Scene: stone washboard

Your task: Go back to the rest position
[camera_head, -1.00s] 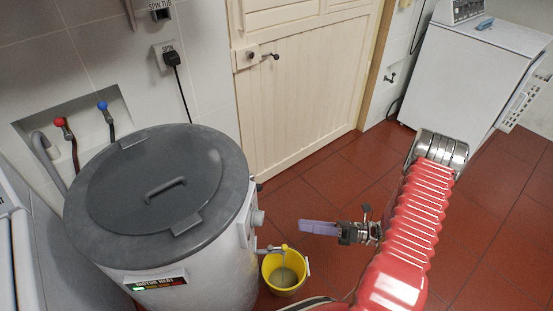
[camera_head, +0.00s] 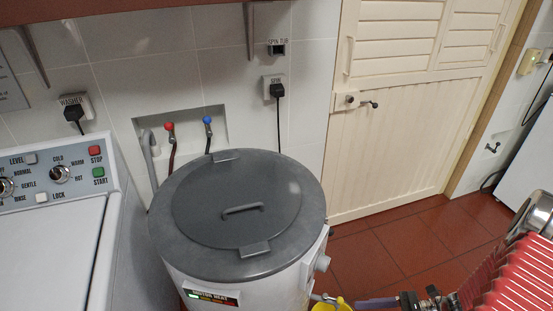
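My gripper (camera_head: 408,301) is at the bottom right edge of the view, next to my red ridged arm. It is dark and partly cut off by the frame. A flat purple piece (camera_head: 377,302) extends left from it, towards the yellow bucket. I cannot tell whether this piece is held or is part of the gripper, and the fingers are too small to read. The rest position itself is not marked in view.
A grey-lidded round tub (camera_head: 300,262) stands in the middle, with a yellow bucket (camera_head: 344,304) at its right. A washer (camera_head: 50,240) is at the left, a cream door (camera_head: 390,150) behind, and a white appliance (camera_head: 528,160) far right. Red floor (camera_head: 400,240) is clear between.

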